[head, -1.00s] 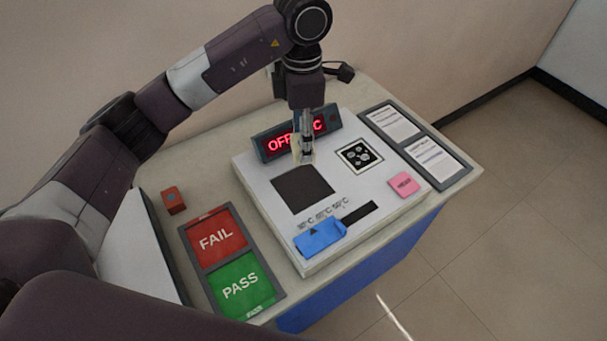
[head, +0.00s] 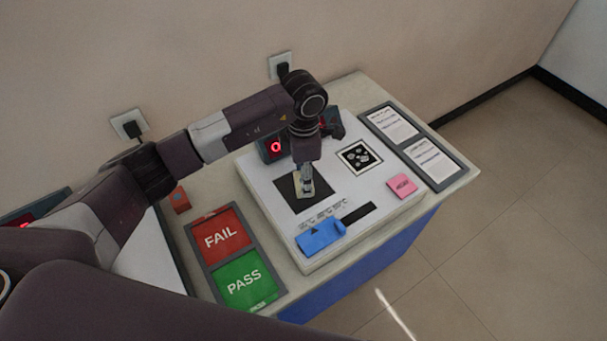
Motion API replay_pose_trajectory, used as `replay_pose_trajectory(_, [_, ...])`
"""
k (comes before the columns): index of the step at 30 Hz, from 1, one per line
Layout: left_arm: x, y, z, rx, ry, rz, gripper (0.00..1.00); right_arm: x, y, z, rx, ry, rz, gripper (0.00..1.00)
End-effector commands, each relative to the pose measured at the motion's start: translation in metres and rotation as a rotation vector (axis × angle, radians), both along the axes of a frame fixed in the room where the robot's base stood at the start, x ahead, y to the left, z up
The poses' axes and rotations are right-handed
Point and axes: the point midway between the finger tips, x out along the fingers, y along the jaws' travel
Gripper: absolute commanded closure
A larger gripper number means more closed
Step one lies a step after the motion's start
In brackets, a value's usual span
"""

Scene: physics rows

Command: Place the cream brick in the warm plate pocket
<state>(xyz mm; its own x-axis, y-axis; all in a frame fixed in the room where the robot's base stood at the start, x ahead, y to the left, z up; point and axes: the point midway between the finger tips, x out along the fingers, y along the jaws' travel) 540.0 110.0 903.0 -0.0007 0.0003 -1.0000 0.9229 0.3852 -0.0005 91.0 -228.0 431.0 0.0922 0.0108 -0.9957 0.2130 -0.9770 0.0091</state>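My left gripper (head: 307,181) comes down from above over the white plate unit (head: 262,172). It is shut on the small cream brick (head: 305,192), which shows at the fingertips and is partly covered by them. The dark square pocket (head: 292,202) in the unit's top lies directly under and around the brick in the picture. I cannot tell whether the brick touches the pocket floor or is slightly above it. My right gripper is not in view.
A lit red display (head: 275,148) stands behind, partly hidden by my arm. A blue slider (head: 320,237), pink block (head: 401,186) and black-and-white marker (head: 359,157) sit on the unit. A FAIL/PASS tray (head: 193,246) and red-orange block (head: 180,201) are left; a document tray (head: 440,147) is right.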

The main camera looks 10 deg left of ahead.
Motion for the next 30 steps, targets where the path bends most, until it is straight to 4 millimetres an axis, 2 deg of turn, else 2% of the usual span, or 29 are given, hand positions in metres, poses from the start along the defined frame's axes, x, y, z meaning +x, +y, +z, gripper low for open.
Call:
replay_pose_trajectory(6, [0.0,0.0,-0.005,-0.001,0.0,0.0,0.84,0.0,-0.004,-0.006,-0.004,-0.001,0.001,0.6])
replay_pose_trajectory(7, [0.0,0.0,-0.003,0.0,0.001,0.0,0.51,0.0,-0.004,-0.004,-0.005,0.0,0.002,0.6])
replay_pose_trajectory(11, [0.0,0.0,-0.003,0.0,0.001,0.0,0.37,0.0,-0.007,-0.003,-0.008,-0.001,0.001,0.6])
replay_pose_trajectory(23, [0.001,0.0,0.004,-0.001,-0.002,0.0,0.37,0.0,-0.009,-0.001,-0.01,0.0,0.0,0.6])
replay_pose_trajectory(26, [0.002,0.0,0.018,-0.002,-0.006,-0.001,0.37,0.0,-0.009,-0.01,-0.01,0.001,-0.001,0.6])
replay_pose_trajectory(30, [0.002,0.0,0.048,-0.001,-0.007,-0.001,0.37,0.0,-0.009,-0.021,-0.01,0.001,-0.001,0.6])
